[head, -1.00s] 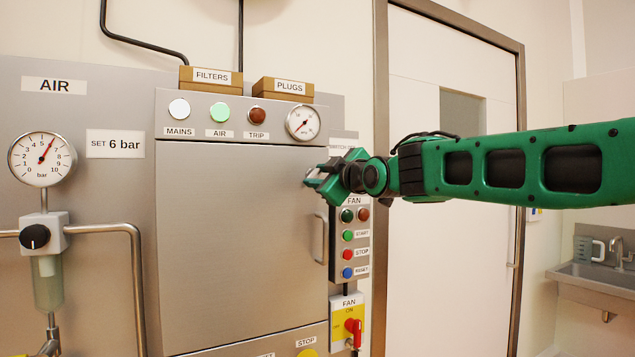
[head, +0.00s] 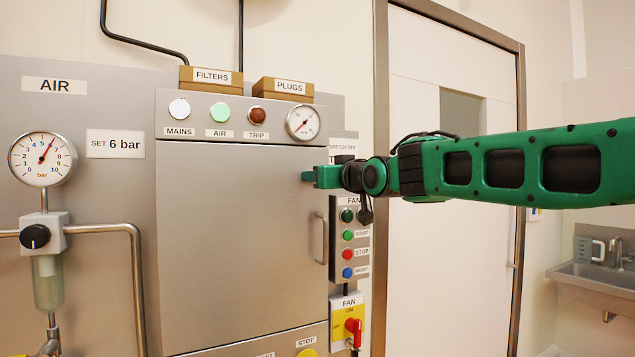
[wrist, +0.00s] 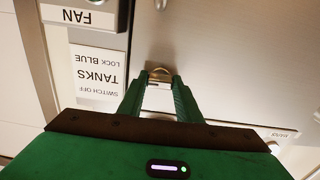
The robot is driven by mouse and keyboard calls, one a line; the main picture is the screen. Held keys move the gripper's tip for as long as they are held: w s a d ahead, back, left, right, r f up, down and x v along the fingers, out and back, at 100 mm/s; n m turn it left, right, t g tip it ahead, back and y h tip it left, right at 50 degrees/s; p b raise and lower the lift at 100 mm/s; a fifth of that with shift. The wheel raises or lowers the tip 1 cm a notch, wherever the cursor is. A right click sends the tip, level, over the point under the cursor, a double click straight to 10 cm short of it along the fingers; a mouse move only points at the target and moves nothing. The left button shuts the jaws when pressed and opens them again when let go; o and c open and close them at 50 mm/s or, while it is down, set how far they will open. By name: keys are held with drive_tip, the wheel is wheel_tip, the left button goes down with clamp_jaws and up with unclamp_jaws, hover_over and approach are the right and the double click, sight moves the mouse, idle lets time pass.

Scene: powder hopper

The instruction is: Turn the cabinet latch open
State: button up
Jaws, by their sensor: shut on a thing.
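The grey cabinet door (head: 240,240) fills the middle of the head view and looks shut. My gripper (head: 308,177) is at the door's upper right edge, hiding the latch there in the head view. In the wrist view a small metal latch (wrist: 159,73) shows between the fingertips of my gripper (wrist: 159,84). The fingers are shut on this latch. The exact angle of the latch is hard to tell.
A vertical door handle (head: 321,238) sits below my gripper. The fan button box (head: 348,222) and red fan switch (head: 353,327) are right of the cabinet. Filters (head: 211,80) and plugs (head: 290,90) boxes stand on top.

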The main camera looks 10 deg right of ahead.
drive_tip(key=shift+f+m, duration=0.15)
drive_tip(key=shift+m, duration=0.15)
drive_tip(key=o, duration=1)
drive_tip(key=shift+o, duration=0.2)
drive_tip(key=v, duration=1)
drive_tip(key=shift+s, duration=0.3)
drive_tip(key=shift+d, duration=0.15)
